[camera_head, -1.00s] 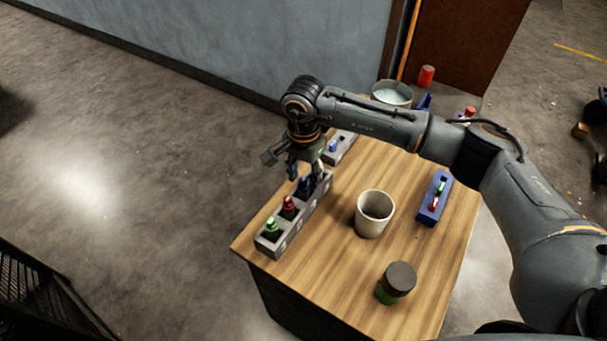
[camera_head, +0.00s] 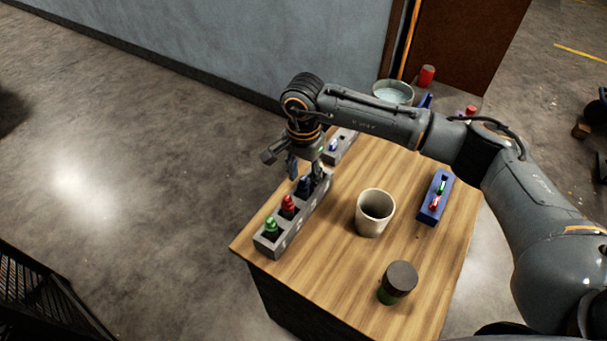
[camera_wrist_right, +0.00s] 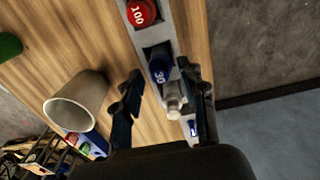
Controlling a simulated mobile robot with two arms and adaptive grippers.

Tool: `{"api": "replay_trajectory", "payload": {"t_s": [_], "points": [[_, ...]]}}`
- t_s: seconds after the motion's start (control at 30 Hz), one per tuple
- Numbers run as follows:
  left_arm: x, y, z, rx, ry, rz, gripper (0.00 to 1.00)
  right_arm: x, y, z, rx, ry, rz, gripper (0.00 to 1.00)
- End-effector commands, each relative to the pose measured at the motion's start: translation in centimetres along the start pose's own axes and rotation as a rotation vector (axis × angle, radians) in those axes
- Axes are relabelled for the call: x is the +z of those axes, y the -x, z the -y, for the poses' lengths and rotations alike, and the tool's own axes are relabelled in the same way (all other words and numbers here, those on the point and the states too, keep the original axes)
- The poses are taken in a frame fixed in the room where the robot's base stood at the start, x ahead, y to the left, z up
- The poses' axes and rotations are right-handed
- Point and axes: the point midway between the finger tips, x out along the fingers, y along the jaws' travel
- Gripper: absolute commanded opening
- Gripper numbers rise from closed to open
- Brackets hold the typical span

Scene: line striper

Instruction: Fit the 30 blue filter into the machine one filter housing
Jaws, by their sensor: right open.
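The blue filter (camera_head: 304,186), marked 30 in the right wrist view (camera_wrist_right: 160,68), stands upright in a grey rack (camera_head: 290,235) at the left edge of the table. A red filter (camera_head: 288,206) marked 100 and a green filter (camera_head: 271,226) stand in the same rack. A pale clear-topped piece (camera_wrist_right: 173,101) is at the rack's far end. My right gripper (camera_head: 305,170) is open over the far end of the rack, its fingers spread around the blue filter and pale piece in the wrist view, holding nothing. I cannot tell which part is the machine one housing.
A beige cup (camera_head: 374,214) stands mid-table, with a dark-lidded jar (camera_head: 398,282) nearer the front. A blue tray (camera_head: 424,213) with red and green pieces lies at the right. Another grey block (camera_head: 345,150) and a pot (camera_head: 392,93) are behind my arm.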

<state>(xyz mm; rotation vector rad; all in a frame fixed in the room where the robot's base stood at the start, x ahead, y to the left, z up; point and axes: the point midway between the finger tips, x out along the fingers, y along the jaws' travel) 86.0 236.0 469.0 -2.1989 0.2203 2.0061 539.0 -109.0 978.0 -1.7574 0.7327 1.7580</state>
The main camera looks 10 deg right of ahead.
Motion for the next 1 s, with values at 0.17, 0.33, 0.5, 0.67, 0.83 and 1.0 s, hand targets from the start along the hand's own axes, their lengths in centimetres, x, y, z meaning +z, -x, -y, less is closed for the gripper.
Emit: {"api": "replay_trajectory", "payload": {"t_s": [0.17, 0.33, 0.5, 0.67, 0.83, 1.0], "points": [[-0.03, 0.03, -0.02, 0.0, 0.0, 0.0, 0.78, 0.0, 0.03, 0.0, 0.0, 0.0, 0.0, 0.21], [-0.03, 0.02, -0.03, 0.0, 0.0, 0.0, 0.78, 0.0, 0.03, 0.01, 0.0, 0.0, 0.0, 0.0], [-0.04, 0.03, -0.04, 0.0, 0.0, 0.0, 0.78, 0.0, 0.09, 0.02, -0.001, 0.0, 0.0, 0.0], [-0.04, 0.03, -0.06, 0.001, 0.001, 0.0, 0.78, -0.01, 0.35, 0.03, -0.001, 0.0, 0.0, 0.0], [-0.04, 0.03, -0.06, 0.001, 0.001, 0.0, 0.78, -0.02, 0.69, 0.04, -0.001, 0.0, 0.0, 0.0], [-0.04, 0.03, -0.07, 0.001, 0.001, 0.0, 0.78, -0.02, 1.02, 0.03, -0.001, 0.0, 0.0, 0.0]]}}
